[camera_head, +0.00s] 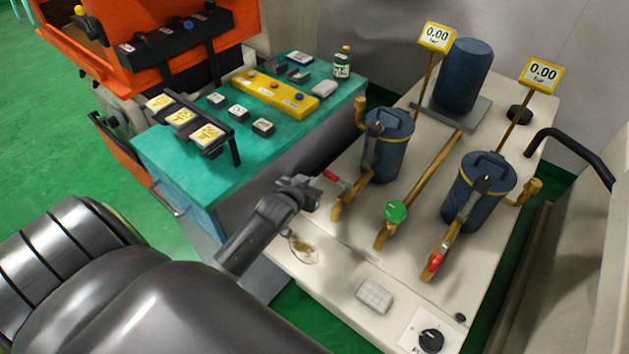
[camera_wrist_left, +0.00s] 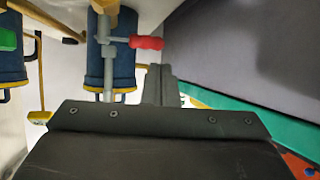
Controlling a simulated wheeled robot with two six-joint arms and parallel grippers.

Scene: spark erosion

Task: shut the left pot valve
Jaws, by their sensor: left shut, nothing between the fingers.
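The left pot (camera_head: 388,145) is a dark blue cylinder with a yellow rim and a brass pipe at its front. Its valve has a red lever (camera_head: 334,177), which also shows in the left wrist view (camera_wrist_left: 147,42). There the lever lies crosswise to the pipe. My left gripper (camera_head: 308,188) is shut and empty, just left of the lever. In the left wrist view its closed fingers (camera_wrist_left: 158,80) are close below the red grip in the picture. I cannot tell whether they touch it. My right gripper is not in view.
The right pot (camera_head: 478,186) has its own red-handled valve (camera_head: 436,262), its handle along the pipe. A green valve knob (camera_head: 395,211) sits between them. Two gauges stand behind. A teal bench (camera_head: 190,160) with switches is at left.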

